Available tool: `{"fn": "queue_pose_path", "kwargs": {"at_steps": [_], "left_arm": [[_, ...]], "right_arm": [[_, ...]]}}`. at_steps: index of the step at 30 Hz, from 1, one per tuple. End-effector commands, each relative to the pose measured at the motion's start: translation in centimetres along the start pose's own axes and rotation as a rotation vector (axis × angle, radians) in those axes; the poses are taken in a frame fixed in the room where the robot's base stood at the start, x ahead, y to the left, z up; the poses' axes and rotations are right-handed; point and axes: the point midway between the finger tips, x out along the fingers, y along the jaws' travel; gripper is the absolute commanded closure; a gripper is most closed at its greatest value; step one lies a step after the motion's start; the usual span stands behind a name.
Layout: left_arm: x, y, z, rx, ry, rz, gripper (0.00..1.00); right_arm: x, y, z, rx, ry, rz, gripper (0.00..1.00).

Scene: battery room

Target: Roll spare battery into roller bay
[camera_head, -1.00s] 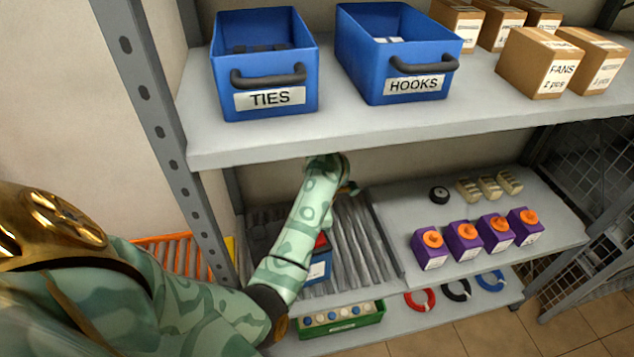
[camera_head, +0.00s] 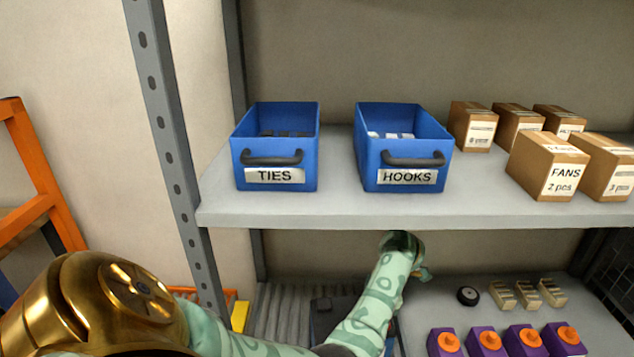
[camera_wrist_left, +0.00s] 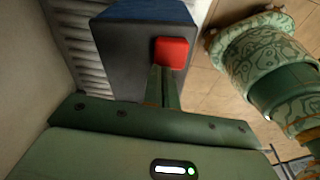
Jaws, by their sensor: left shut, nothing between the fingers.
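The spare battery, a dark box with a blue part (camera_wrist_left: 125,55), stands close ahead of my left gripper in the left wrist view. A red block (camera_wrist_left: 172,53) is on its near face. My left gripper (camera_wrist_left: 165,72) is shut and empty, its fingertips at the lower edge of the red block; I cannot tell if they touch. In the head view the battery's dark top (camera_head: 326,308) shows partly behind my left arm, on the grey ridged roller bay (camera_head: 272,308). The rollers also show in the left wrist view (camera_wrist_left: 85,48). My right gripper is out of view.
Above is a shelf (camera_head: 400,212) with blue bins marked TIES (camera_head: 275,150) and HOOKS (camera_head: 403,150) and cardboard boxes (camera_head: 548,165). On the lower right deck are several purple units (camera_head: 487,340), a black wheel (camera_head: 467,296) and beige blocks (camera_head: 527,294). A shelf post (camera_head: 172,140) stands left.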

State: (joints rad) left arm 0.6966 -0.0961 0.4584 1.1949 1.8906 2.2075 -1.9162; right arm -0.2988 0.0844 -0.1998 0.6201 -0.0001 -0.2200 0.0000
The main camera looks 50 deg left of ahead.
Motion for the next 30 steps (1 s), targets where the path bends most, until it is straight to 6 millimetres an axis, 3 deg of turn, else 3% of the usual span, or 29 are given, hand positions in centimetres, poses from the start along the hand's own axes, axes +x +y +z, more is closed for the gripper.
{"fn": "queue_pose_path", "kwargs": {"at_steps": [1, 8, 17, 23, 30], "left_arm": [[1.1, -0.4, 0.4, 0.004, 0.014, -0.016, 1.00], [0.7, -0.4, 2.4, 0.004, 0.015, -0.014, 1.00], [0.6, -0.3, 2.3, 0.002, 0.017, -0.013, 1.00], [-1.2, -0.3, 2.0, 0.001, 0.016, -0.010, 1.00], [-1.4, -0.8, 2.7, 0.004, 0.015, -0.007, 1.00]], "right_arm": [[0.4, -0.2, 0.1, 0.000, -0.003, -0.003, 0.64], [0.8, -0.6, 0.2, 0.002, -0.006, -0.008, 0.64], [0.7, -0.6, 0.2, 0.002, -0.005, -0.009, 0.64], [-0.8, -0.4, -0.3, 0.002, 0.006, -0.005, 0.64], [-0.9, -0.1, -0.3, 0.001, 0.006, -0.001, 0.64]]}}
